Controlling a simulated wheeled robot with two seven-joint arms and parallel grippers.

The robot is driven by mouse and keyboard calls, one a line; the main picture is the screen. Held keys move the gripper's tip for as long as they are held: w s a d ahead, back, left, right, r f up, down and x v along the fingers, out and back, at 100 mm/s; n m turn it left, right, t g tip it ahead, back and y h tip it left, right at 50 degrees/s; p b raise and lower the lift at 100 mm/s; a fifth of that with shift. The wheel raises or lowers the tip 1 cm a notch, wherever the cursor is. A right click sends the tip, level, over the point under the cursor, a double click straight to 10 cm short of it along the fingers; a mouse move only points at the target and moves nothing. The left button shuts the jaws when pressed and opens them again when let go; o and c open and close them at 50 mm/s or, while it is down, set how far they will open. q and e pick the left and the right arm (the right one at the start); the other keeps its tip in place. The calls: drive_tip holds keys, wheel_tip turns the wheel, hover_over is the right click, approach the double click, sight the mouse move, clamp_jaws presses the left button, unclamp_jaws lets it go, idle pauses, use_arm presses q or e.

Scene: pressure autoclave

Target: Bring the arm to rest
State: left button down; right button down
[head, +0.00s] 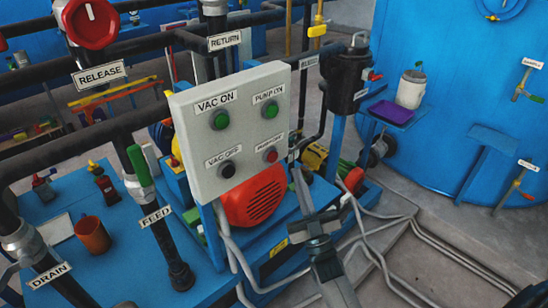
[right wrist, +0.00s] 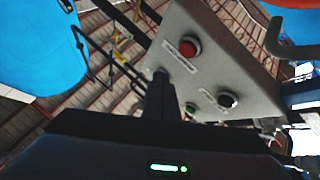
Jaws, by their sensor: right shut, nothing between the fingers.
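My right gripper (head: 297,172) is in the head view, just right of the lower right corner of a grey control box, with its arm coming up from the bottom. Its fingers are shut with nothing between them. In the right wrist view the closed dark fingers (right wrist: 162,95) point up beside the box face. The control box (head: 238,178) has two green buttons on top, a black one at lower left and a red one (head: 271,155) at lower right. The fingertips look close to the box; I cannot tell whether they touch. My left gripper is not in view.
A red motor (head: 256,196) sits below the box on a blue skid (head: 285,208). Dark pipes with RELEASE, FEED and DRAIN labels stand at left. A black canister (head: 345,80) and a blue tank (head: 460,100) are behind. Grey floor (head: 465,245) is open at right, with conduits along it.

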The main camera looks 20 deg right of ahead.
drive_tip(key=shift+f, duration=0.1)
idle(0.4)
